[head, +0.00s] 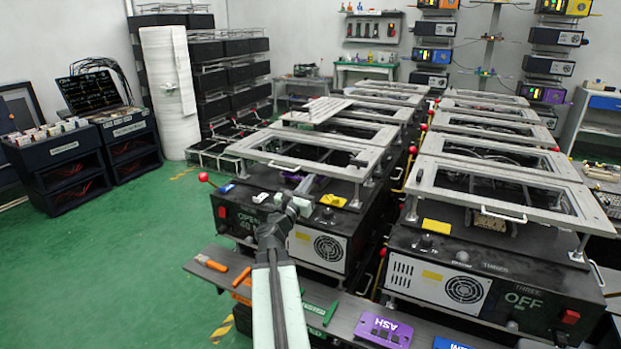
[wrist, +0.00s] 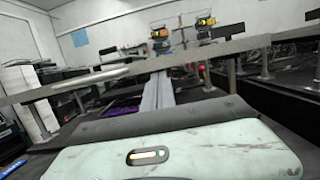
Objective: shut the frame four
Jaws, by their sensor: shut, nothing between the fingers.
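The nearest left fixture carries a grey rectangular frame (head: 335,174), raised on posts above its black box (head: 337,221). The box front reads "OPEN" with more lettering beside it, partly unclear; I cannot read a "four". A bar handle (head: 284,167) sits at the frame's front left. In the wrist view the frame edge (wrist: 215,47) crosses the picture, with the handle (wrist: 90,79) at left. My gripper (head: 306,184) is shut and empty, close to the frame's front edge, right of the handle. In the wrist view its fingers (wrist: 158,90) point at the edge from below.
A red ball knob (head: 203,177) sticks out left of the box. A similar fixture marked "THREE" and "OFF" (head: 490,262) stands at right, with more frames behind. A shelf with tools and a purple "ASH" plate (head: 383,330) runs in front. Green floor at left is free.

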